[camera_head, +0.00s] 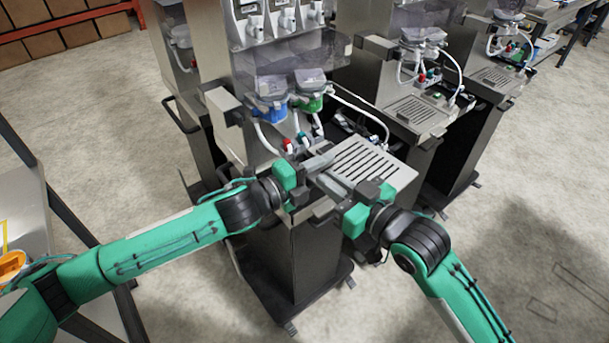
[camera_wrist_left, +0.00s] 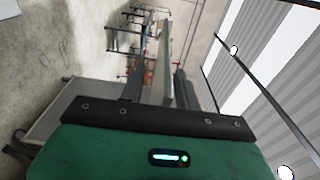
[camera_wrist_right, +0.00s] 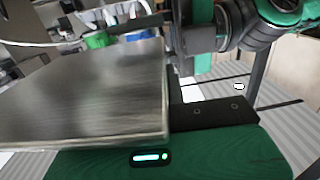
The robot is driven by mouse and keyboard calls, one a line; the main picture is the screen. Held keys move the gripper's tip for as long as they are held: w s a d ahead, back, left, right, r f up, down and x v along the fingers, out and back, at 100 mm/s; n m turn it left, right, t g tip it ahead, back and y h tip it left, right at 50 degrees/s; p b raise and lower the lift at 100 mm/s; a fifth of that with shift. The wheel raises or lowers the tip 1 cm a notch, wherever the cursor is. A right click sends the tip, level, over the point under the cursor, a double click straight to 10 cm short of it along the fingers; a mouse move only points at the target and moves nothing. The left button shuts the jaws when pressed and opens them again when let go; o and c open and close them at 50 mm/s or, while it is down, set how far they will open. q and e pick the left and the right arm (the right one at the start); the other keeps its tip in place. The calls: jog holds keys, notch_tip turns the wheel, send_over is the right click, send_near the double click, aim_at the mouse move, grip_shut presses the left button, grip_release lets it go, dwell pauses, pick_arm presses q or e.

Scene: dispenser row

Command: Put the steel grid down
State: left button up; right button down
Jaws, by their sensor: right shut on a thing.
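The steel grid (camera_head: 366,160), a flat slotted plate, is at the front of the nearest dispenser (camera_head: 225,115), over its tray area. My right gripper (camera_head: 353,193) is shut on the grid's near edge. In the right wrist view the grid (camera_wrist_right: 90,95) fills the left side as a broad grey plate. My left gripper (camera_head: 312,168) is at the grid's near left corner. In the left wrist view its fingers (camera_wrist_left: 160,85) stand apart, with a thin grey strip between them and a gap visible. I cannot tell whether the grid touches its support.
Blue and green valve parts (camera_head: 308,103) and white hoses hang just behind the grid. More dispensers (camera_head: 420,110) stand to the right, with their own grids in place. A metal table (camera_head: 30,205) is at the left. The floor at right is clear.

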pick_arm(q)
jog(key=shift+w+d, duration=0.3)
jog(key=shift+d, duration=0.25)
grip_shut()
pick_arm(e)
jog(key=shift+r, duration=0.1)
jog(key=c, duration=1.4)
grip_release()
jog(key=shift+s, duration=0.1)
